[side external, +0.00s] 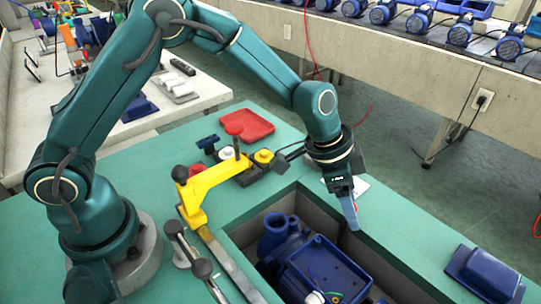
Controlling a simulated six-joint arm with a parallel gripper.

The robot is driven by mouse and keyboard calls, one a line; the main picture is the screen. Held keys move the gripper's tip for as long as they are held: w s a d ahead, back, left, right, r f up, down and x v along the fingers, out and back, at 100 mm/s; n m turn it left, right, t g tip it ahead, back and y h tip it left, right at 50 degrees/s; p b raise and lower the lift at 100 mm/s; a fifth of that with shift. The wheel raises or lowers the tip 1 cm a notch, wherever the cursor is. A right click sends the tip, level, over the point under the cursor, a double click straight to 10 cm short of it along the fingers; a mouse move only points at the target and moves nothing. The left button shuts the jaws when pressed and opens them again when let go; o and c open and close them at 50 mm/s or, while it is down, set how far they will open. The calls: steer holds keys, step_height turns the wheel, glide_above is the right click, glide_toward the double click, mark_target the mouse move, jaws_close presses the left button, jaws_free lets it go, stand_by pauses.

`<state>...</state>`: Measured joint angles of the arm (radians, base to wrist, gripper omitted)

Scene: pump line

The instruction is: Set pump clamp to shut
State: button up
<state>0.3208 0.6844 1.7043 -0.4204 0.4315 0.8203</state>
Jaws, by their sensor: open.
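The yellow pump clamp (195,206) stands on the bench at the left edge of the sunken bay. It has a black knob at its left end, and its yellow arm reaches back and right along the bench, not over the pump. The blue pump (277,238) sits in the bay, with an open rectangular box on top and coloured wires inside. My gripper (352,215) is open and points down above the bay's back right part. It is right of the clamp, apart from it, and appears empty. The fingers are seen edge-on.
A red tray (246,125) lies on the bench behind the clamp. Metal bars with black knobs (202,268) lie in front of the clamp. A blue cover (484,273) lies on the right of the bench. The bench between it and the bay is clear.

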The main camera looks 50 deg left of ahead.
steer(key=shift+f, duration=0.1)
jaws_close()
stand_by(1.4)
